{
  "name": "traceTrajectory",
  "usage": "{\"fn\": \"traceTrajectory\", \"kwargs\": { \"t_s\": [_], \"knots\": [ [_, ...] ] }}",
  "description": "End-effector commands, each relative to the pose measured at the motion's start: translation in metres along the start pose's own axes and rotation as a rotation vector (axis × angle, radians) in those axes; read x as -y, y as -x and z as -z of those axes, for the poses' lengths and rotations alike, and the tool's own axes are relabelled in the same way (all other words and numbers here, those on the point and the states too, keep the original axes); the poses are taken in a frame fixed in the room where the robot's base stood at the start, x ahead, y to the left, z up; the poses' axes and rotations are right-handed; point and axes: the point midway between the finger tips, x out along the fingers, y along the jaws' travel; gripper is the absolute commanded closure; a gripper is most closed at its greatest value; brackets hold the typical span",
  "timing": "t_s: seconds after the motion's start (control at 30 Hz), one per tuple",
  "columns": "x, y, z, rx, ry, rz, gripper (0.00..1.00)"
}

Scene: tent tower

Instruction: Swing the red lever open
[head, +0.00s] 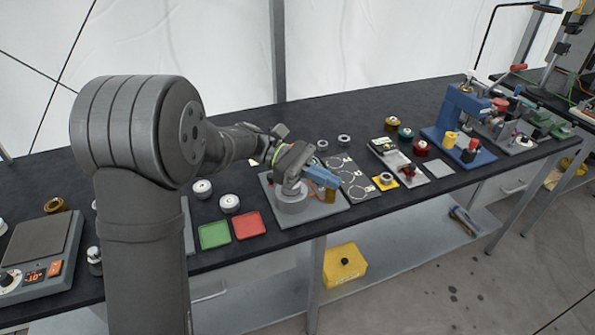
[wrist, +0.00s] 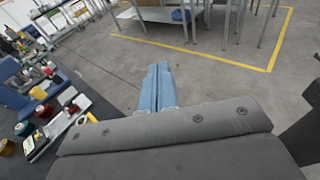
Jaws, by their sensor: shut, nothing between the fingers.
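My gripper (head: 325,178) has blue fingers, which are pressed together and empty. In the head view it hangs above the grey plate near the bench's front edge. In the wrist view the shut fingers (wrist: 160,85) point out over the floor. A small red lever-like part (head: 408,170) stands on a light grey plate (head: 413,181) to the right of my gripper, apart from it. It seems to show also at the left of the wrist view (wrist: 72,109). Another red handle (head: 518,68) sits on the blue press at the far right. I cannot tell which is the task's lever.
A black board with rings (head: 358,192) and a yellow block with a ring (head: 385,182) lie between my gripper and the light grey plate. Red and teal round knobs stand behind it. The blue press base (head: 458,150) is further right. Green (head: 215,234) and red (head: 249,225) trays lie left.

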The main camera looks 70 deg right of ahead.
Motion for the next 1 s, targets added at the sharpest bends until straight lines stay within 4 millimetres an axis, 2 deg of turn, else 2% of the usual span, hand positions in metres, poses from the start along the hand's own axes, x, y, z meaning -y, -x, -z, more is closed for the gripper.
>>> {"fn": "traceTrajectory", "kwargs": {
  "t_s": [0.1, 0.23, 0.37, 0.53, 0.73, 1.0],
  "knots": [
    [0.017, -0.025, 0.02, -0.214, -0.027, 0.11, 1.0],
    [0.036, -0.038, 0.045, -0.469, -0.086, 0.235, 1.0],
    [0.049, -0.036, 0.065, -0.721, -0.176, 0.36, 1.0],
    [0.054, -0.018, 0.077, -1.041, -0.338, 0.524, 1.0],
    [0.039, 0.011, 0.066, -1.398, -0.585, 0.722, 1.0],
    [0.003, 0.032, 0.017, -1.766, -0.919, 0.946, 1.0]
  ]
}}
